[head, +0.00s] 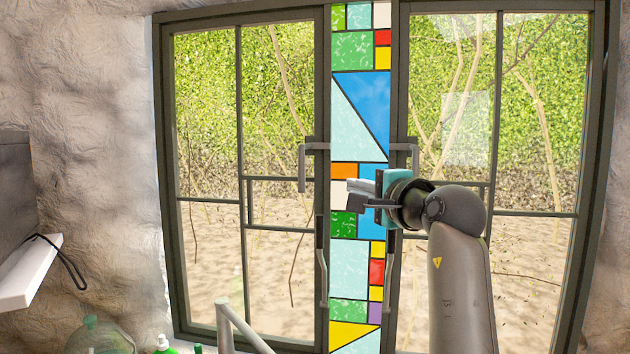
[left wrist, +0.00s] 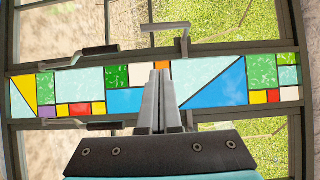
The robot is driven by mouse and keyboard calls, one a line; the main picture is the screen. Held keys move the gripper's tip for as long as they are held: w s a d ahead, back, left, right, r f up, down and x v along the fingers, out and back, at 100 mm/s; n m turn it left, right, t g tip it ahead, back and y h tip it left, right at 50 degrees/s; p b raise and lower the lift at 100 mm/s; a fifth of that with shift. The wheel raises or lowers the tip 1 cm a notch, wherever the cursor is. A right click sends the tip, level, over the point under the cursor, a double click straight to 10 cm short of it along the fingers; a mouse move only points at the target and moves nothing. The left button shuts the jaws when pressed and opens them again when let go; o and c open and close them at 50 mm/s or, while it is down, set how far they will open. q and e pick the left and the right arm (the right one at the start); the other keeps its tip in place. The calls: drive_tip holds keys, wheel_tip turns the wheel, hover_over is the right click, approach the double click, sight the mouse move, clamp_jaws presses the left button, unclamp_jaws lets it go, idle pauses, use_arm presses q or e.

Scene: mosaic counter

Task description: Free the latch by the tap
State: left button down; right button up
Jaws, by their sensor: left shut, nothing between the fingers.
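A double window has two dark-framed panes beside a stained-glass strip (head: 360,110). On the left pane's frame is a grey L-shaped latch handle (head: 302,170), its long arm pointing down; it also shows in the left wrist view (left wrist: 165,27). A matching handle (head: 414,158) is on the right pane's frame. A pale tap (head: 235,325) rises at the lower left, on the left pane's side. My left gripper (head: 352,194) is shut and empty in front of the strip, right of the left handle and apart from it. Its fingertips (left wrist: 160,75) show together in the left wrist view. My right gripper is out of view.
Lower down, a vertical bar handle (head: 321,270) is on the left frame and another (head: 388,280) on the right. A green bottle (head: 164,345) and a clear rounded container (head: 98,335) stand at the lower left. A white shelf-like object (head: 30,272) with a black cord is at the left wall.

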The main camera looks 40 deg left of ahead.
use_arm(q)
drive_tip(key=s+a+p+x, duration=0.1)
drive_tip(key=s+p+x, duration=0.1)
drive_tip(key=x, duration=1.1)
drive_tip(key=shift+s+p, duration=0.2)
drive_tip(key=shift+p, duration=0.55)
drive_tip(key=shift+a+f, duration=0.1)
drive_tip(key=shift+a, duration=0.1)
